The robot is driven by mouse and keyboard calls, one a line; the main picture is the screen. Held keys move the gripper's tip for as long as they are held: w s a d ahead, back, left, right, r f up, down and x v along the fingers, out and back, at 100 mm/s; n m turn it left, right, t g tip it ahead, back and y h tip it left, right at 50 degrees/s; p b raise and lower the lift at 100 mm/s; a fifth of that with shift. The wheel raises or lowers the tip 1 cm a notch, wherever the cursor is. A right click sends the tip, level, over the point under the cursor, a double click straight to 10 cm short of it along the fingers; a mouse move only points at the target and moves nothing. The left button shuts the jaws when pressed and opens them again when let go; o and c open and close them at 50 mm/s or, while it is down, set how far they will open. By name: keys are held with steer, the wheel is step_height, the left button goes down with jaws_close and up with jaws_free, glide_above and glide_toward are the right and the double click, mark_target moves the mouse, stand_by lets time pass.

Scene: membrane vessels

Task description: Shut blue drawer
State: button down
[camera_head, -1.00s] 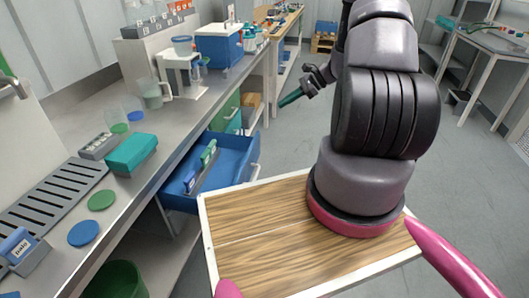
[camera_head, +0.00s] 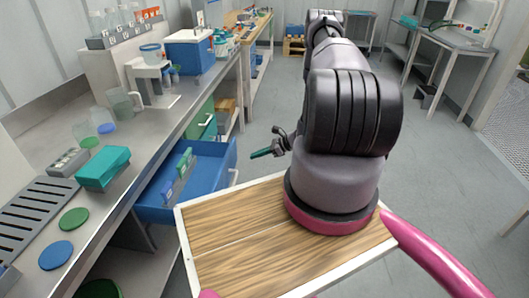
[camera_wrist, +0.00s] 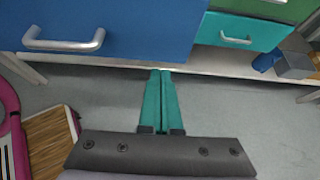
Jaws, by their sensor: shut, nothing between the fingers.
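The blue drawer (camera_head: 202,180) stands pulled out from under the long steel bench, with green and blue items lying inside. Its front panel (camera_wrist: 140,22) and grey bar handle (camera_wrist: 64,42) fill the upper left of the wrist view. My gripper (camera_head: 256,154) has teal fingers and is just to the right of the drawer front in the head view. In the wrist view my gripper (camera_wrist: 160,78) is shut and empty, its tips low and close to the drawer's lower edge. I cannot tell whether the tips touch it.
A green drawer (camera_head: 203,120) lies beyond the blue one, and a teal drawer front (camera_wrist: 240,30) shows in the wrist view. My wood-topped base is close to the blue drawer. Clear grey floor (camera_head: 440,180) extends to the right.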

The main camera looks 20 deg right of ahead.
mark_target(235, 158)
steer(key=w+a, duration=0.1)
steer(key=w+a+f, duration=0.1)
steer(key=a, duration=0.1)
steer(key=w+a, duration=0.1)
steer(key=shift+a+f, duration=0.25)
steer(key=shift+a, duration=0.05)
steer(key=shift+w+a, duration=0.25)
steer(key=shift+a, duration=0.2)
